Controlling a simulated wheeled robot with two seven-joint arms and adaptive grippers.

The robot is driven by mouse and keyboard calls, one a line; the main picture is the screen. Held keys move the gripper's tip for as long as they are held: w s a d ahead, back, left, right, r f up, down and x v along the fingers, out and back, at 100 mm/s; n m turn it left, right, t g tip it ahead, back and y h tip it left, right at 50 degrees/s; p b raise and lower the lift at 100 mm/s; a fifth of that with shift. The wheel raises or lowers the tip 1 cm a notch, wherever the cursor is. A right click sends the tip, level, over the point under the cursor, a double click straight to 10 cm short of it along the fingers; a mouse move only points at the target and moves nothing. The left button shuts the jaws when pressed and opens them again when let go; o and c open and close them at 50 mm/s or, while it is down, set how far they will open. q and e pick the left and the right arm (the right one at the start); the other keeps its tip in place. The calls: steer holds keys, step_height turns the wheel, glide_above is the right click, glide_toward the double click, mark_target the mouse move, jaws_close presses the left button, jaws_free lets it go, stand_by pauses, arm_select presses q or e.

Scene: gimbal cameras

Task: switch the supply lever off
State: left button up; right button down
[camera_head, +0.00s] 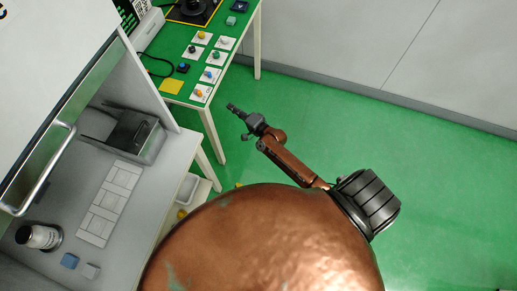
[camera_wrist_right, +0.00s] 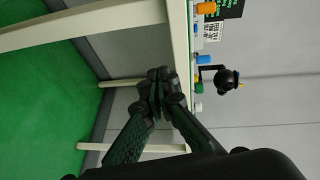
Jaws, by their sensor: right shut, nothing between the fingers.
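My right gripper (camera_head: 235,109) is beside the right edge of the green-topped table, over the floor. In the right wrist view its dark fingers (camera_wrist_right: 159,76) are shut together and empty, apart from everything on the table. A black lever-like control (camera_head: 194,6) stands on a black plate with a yellow border at the table's far end, partly cut off by the frame. I cannot tell for sure that it is the supply lever, nor its setting. My left gripper is not in view.
Several white cards with coloured knobs (camera_head: 209,75) line the green table (camera_head: 176,67). A yellow square (camera_head: 171,87) lies at its near end. A grey bench (camera_head: 150,187) with a machine and bottle stands at the left. The green floor (camera_head: 350,140) is clear at the right.

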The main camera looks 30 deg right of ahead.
steer(key=s+d+f+n+g, duration=0.1)
steer(key=s+f, duration=0.3)
steer(key=f, duration=0.4)
steer(key=s+d+f+n+g+h, duration=0.1)
steer(key=s+d+f+n+g, duration=0.1)
steer(key=s+f, duration=0.3)
steer(key=s+d+f+n+g+h, duration=0.1)
steer(key=s+f, duration=0.4)
steer(key=f, duration=0.6)
steer(key=shift+s+d+n+g, duration=0.2)
steer(key=shift+n+g, duration=0.1)
steer(key=shift+g, duration=0.3)
